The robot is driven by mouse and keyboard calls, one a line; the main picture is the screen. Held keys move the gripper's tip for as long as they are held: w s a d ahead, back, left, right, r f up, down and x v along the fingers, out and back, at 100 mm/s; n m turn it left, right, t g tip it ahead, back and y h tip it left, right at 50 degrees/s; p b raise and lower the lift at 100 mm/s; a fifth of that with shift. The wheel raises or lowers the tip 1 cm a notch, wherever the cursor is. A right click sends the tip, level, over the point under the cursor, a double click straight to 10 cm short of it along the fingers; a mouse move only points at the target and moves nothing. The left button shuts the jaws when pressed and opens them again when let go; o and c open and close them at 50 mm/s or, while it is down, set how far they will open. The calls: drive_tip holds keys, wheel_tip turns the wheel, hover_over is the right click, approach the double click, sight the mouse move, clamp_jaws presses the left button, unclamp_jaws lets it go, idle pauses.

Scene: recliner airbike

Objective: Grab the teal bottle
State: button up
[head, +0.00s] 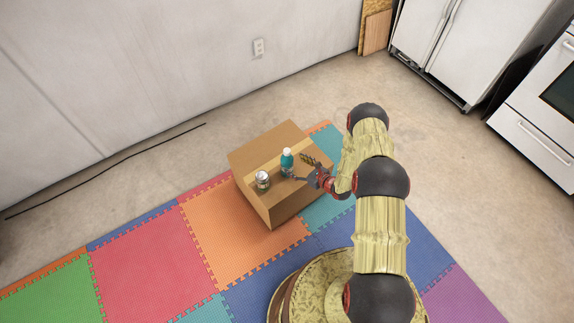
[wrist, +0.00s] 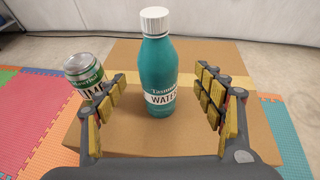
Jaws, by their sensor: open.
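The teal bottle (head: 287,162) stands upright on top of a cardboard box (head: 265,145), with a white ribbed cap and a white label. In the wrist view the bottle (wrist: 158,65) stands in the middle, ahead of and between my two fingers. My gripper (head: 307,176) is open at the right of the bottle in the head view. In the wrist view my gripper (wrist: 162,105) shows its yellow-padded fingers apart, with a gap on each side of the bottle. Nothing is held.
A green and silver can (head: 263,180) stands on the box; it shows near my left finger in the wrist view (wrist: 84,72). Coloured foam mats (head: 140,240) cover the floor. A wall is behind.

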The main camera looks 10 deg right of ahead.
sight(291, 164)
drive_tip(key=b+x, duration=0.1)
drive_tip(key=x, duration=0.2)
drive_tip(key=b+x, duration=0.1)
drive_tip(key=x, duration=0.2)
drive_tip(key=shift+a+f+b, duration=0.15)
drive_tip(key=shift+f+b, duration=0.2)
drive_tip(key=shift+f, duration=0.15)
drive_tip(key=shift+w+a, duration=0.1)
drive_tip(key=shift+w, duration=0.15)
drive_tip(key=shift+c, duration=0.5)
drive_tip(key=c, duration=1.4)
